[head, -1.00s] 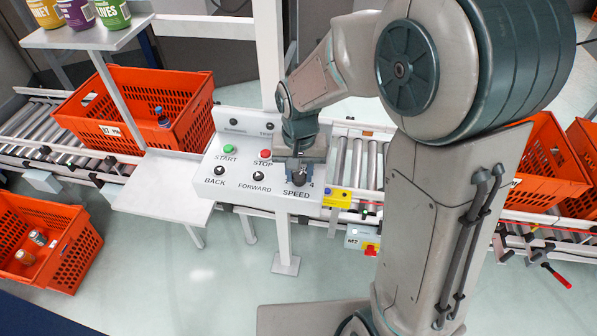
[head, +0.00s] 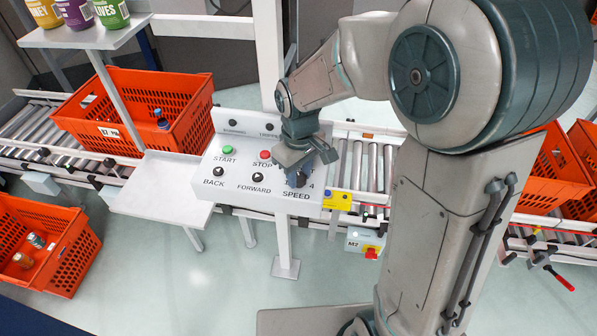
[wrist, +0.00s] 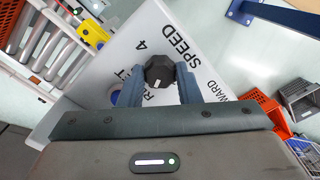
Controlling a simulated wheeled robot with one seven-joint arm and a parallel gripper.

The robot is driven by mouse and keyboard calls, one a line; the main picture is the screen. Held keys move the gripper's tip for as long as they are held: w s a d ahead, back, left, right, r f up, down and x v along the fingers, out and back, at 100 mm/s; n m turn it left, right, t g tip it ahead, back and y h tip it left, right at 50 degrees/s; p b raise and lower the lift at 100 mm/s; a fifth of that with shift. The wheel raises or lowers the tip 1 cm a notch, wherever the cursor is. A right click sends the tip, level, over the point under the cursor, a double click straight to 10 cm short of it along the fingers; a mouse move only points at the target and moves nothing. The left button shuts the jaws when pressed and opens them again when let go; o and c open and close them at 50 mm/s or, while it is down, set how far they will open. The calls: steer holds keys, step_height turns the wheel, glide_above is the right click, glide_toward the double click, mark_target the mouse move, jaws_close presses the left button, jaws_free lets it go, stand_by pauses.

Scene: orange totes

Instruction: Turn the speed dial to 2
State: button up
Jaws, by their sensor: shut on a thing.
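The speed dial (wrist: 159,70) is a dark, many-sided knob on the white control panel (head: 240,195). In the wrist view it sits between the two blue fingers of my gripper (wrist: 159,84), which are shut on its sides. A small white mark shows on the dial's edge facing my palm. The printed SPEED label and a 4 are readable beside it; other markings, including any 2, are hidden or cut off by the fingers.
The panel also bears a green START button (head: 228,149), a red STOP button (head: 265,155) and black BACK (head: 218,171) and FORWARD (head: 258,177) knobs. A yellow box (head: 338,200) stands close on the right. Roller conveyors with orange totes (head: 150,110) lie on either side.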

mark_target(299, 177)
steer(key=shift+n, duration=0.3)
stand_by(0.4)
steer(key=o, duration=1)
steer(key=shift+c, duration=0.2)
steer(key=shift+r, duration=0.1)
step_height(299, 177, up, 14)
steer(key=shift+b, duration=0.3)
steer(key=s+d+f+m+t, duration=0.1)
steer(key=s+d+f+m, duration=0.1)
steer(key=s+d+m, duration=0.2)
steer(key=s+d+f+m+t, duration=0.2)
steer(key=s+d+f+m, duration=0.1)
steer(key=s+d, duration=0.4)
steer(key=s+m, duration=0.1)
steer(key=s, duration=0.1)
steer(key=shift+s+d+f+m, duration=0.25)
steer(key=shift+s+d+m, duration=0.05)
steer(key=shift+s+d, duration=0.05)
